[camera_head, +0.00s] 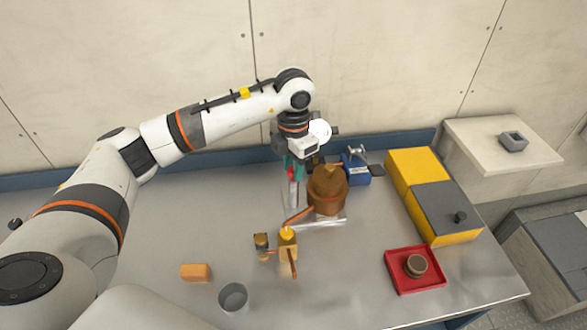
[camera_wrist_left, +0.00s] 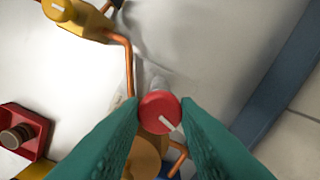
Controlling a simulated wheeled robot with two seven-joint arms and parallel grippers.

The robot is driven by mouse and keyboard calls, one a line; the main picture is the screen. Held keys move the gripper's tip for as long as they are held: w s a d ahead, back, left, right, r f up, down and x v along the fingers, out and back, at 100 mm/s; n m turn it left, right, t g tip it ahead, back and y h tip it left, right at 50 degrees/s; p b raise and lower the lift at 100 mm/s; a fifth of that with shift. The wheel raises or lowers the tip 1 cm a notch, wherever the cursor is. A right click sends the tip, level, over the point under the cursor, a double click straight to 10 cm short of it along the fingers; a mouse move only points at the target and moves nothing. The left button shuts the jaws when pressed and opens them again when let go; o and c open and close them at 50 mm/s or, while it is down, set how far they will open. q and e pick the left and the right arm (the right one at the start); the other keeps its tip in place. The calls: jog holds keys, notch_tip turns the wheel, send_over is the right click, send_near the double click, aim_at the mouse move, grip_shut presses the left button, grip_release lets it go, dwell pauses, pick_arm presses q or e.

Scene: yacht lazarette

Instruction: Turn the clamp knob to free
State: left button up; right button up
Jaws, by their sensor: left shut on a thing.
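The clamp knob (camera_wrist_left: 158,110) is a round red cap with a white pointer line, which points to the lower right in the left wrist view. My left gripper (camera_wrist_left: 159,104) has teal fingers on both sides of the knob and is shut on it. In the head view my left gripper (camera_head: 294,171) points down at the knob, beside a brown domed housing (camera_head: 327,190); the knob is mostly hidden there by the fingers. My right gripper is not in view.
A yellow valve block (camera_head: 287,242) with copper pipe stands in front of the housing. A blue vise-like item (camera_head: 355,170) is behind. A yellow-grey box (camera_head: 440,205) and a red tray (camera_head: 391,265) stand right. An orange block (camera_head: 196,272) and grey cup (camera_head: 233,296) lie front left.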

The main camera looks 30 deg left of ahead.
aim_at(293, 170)
pick_arm(q)
jog(key=shift+w+r+n+b, duration=0.1)
jog(key=shift+n+b, duration=0.4)
jog(key=shift+n, duration=1.2)
jog(key=o, duration=1)
jog(key=shift+c, duration=0.2)
jog(key=shift+r, duration=0.35)
notch_tip(293, 170, up, 11)
jog(key=b, duration=0.1)
jog(key=shift+r+b, duration=0.15)
jog(key=shift+b, duration=0.2)
